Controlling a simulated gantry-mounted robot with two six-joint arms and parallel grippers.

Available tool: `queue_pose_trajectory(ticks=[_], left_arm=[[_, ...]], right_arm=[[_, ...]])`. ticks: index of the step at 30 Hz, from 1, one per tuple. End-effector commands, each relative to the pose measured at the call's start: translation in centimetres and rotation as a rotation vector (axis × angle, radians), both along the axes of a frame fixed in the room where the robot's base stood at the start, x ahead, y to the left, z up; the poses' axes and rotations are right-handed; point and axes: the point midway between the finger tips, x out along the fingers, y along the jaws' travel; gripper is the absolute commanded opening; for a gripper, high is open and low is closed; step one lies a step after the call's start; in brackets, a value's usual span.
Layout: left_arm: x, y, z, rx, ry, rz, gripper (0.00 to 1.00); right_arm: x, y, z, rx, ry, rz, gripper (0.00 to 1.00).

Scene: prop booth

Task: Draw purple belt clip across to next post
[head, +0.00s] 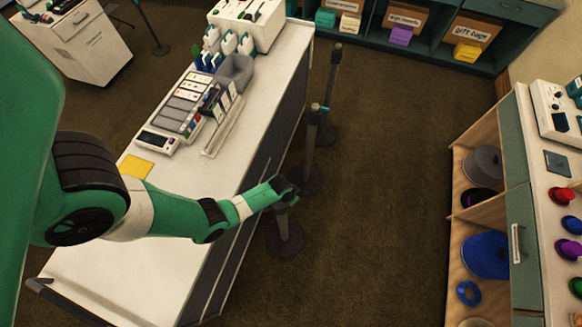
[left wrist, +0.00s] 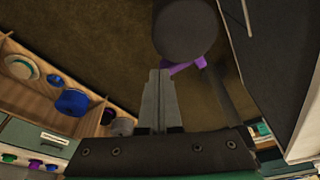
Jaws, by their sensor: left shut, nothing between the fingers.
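A purple clip (left wrist: 183,67) shows in the left wrist view at the edge of a dark round post top (left wrist: 186,28). My left gripper (head: 287,190) is shut and empty; its fingertips, also in the left wrist view (left wrist: 160,75), are close to the clip's left end. Whether they touch it I cannot tell. In the head view the gripper hides the top of the nearest post (head: 284,228), and the clip is not visible there. A middle post (head: 313,140) and a far post (head: 333,85) stand beyond it. My right gripper is not in view.
A long white counter (head: 265,90) with trays and a card terminal runs along the posts' left side. Shelving with hats and a white top (head: 555,190) stands at the right. Labelled bins (head: 400,35) line the back. The brown floor (head: 390,180) between is clear.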

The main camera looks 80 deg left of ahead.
Motion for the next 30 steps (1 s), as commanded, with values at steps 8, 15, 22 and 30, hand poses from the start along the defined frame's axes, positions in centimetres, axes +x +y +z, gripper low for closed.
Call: queue_pose_trajectory(ticks=[8, 15, 22, 30], left_arm=[[0.0, 0.0, -0.1, 0.000, 0.000, 0.000, 0.00], [0.0, 0.0, -1.3, 0.000, 0.000, 0.000, 0.00], [0.0, 0.0, -2.7, 0.000, -0.001, 0.000, 0.00], [0.0, 0.0, -4.2, 0.000, -0.001, 0.000, 0.00]], right_arm=[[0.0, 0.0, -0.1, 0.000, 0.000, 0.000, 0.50], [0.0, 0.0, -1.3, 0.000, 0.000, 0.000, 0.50], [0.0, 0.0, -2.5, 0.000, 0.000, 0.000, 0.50], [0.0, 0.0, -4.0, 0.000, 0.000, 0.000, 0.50]])
